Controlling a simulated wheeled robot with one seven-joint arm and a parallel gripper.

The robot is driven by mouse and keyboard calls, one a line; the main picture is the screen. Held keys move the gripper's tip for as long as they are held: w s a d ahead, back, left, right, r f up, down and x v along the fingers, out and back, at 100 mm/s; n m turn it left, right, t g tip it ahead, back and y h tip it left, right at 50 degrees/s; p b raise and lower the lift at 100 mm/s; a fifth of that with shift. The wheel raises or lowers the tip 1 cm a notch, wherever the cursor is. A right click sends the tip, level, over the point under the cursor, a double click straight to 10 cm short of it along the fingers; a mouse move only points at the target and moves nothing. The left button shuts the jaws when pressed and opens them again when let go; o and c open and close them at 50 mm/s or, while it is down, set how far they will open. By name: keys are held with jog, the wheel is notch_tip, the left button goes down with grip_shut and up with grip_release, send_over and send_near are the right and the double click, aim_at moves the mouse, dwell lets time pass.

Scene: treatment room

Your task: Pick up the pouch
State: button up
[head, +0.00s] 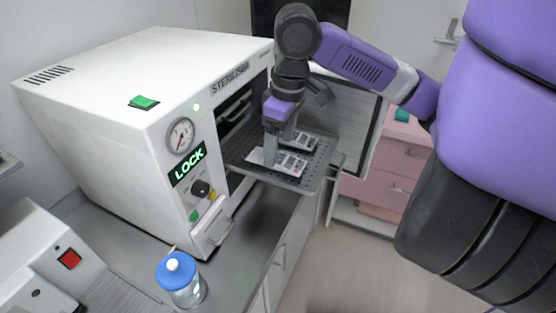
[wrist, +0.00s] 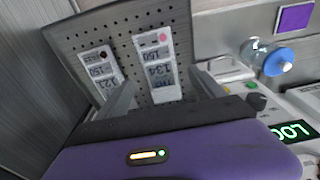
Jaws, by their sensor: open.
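Two flat, pale printed pouches lie on a perforated grey tray (head: 318,172) that sticks out of the steriliser's open door. The nearer pouch (head: 290,165), with a pink dot, is the right one in the wrist view (wrist: 159,65). The farther pouch (head: 304,141) is the left one there (wrist: 99,72). My gripper (head: 281,144) points down over the tray and is open and empty. In the wrist view its fingers (wrist: 166,90) stand on either side of the dotted pouch's near end. I cannot tell whether the fingertips touch the tray. The gripper partly covers both pouches in the head view.
The white steriliser (head: 110,80) with a lit LOCK display stands left of the tray. Its open door (head: 345,110) is behind the tray. A blue-capped bottle (head: 180,280) stands on the counter in front. Pink drawers (head: 395,160) are at the right, with clear floor before them.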

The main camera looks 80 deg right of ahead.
jog(key=shift+w+f, duration=0.15)
jog(key=shift+f, duration=0.75)
jog(key=shift+w+f, duration=0.1)
jog(key=shift+f, duration=0.75)
jog(key=c, duration=1.4)
jog(key=shift+c, duration=0.2)
jog(key=shift+r, duration=0.1)
